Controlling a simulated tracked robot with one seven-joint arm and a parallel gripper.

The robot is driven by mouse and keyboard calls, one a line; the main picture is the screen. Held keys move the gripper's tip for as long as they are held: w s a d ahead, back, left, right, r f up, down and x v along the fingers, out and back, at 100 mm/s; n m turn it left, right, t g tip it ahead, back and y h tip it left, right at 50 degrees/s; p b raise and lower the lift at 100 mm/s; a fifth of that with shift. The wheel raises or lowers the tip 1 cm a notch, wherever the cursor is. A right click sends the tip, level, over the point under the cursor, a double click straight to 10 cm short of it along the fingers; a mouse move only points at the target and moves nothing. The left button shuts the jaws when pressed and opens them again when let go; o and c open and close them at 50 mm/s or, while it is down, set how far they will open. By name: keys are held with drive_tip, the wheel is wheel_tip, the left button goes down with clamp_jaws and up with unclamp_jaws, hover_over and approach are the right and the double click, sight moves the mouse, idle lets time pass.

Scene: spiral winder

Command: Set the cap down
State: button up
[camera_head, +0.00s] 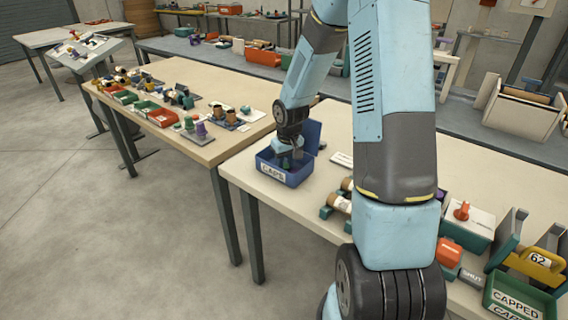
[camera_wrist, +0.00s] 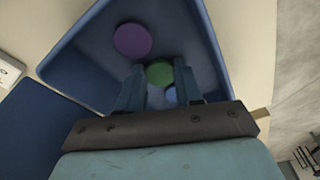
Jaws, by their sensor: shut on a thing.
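My gripper (camera_wrist: 159,85) is down inside the blue box labelled CAPS (camera_head: 266,171), which stands on the near table. In the wrist view the jaws are shut on a round green cap (camera_wrist: 159,73) that shows between the fingertips. A purple cap (camera_wrist: 132,40) lies on the box floor beside the gripper. Part of a light blue cap (camera_wrist: 171,95) shows below the green one, mostly hidden by the fingers. I cannot tell whether the green cap touches the box floor. In the head view my arm hides the caps.
The box walls (camera_wrist: 207,45) stand close around my gripper, and its blue lid (camera_head: 311,135) is open at the back. Tubes on a teal rack (camera_head: 337,203) stand to the right. A green bin labelled CAPPED (camera_head: 516,303) is at the far right.

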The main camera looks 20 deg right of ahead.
drive_tip(key=shift+s+f, duration=0.15)
drive_tip(key=shift+f, duration=0.2)
drive_tip(key=o, duration=0.9)
drive_tip(key=shift+s+f, duration=0.15)
drive_tip(key=shift+c, duration=0.2)
drive_tip(key=shift+o, duration=0.6)
drive_tip(key=shift+r, duration=0.35)
wheel_tip(320, 180, up, 12)
drive_tip(key=s, duration=0.1)
drive_tip(key=s+r+m+t+h, duration=0.1)
drive_tip(key=s+r+t, duration=0.1)
drive_tip(key=s+r, duration=1.1)
drive_tip(key=s+r+t, duration=0.1)
drive_tip(key=s+r, duration=0.2)
drive_tip(key=s, duration=0.4)
drive_tip(key=s+a+r+m, duration=0.1)
drive_tip(key=s+r, duration=0.3)
drive_tip(key=s, duration=0.3)
drive_tip(key=shift+s+t+y, duration=0.2)
drive_tip(key=shift+t+y, duration=0.1)
drive_tip(key=shift+t, duration=0.1)
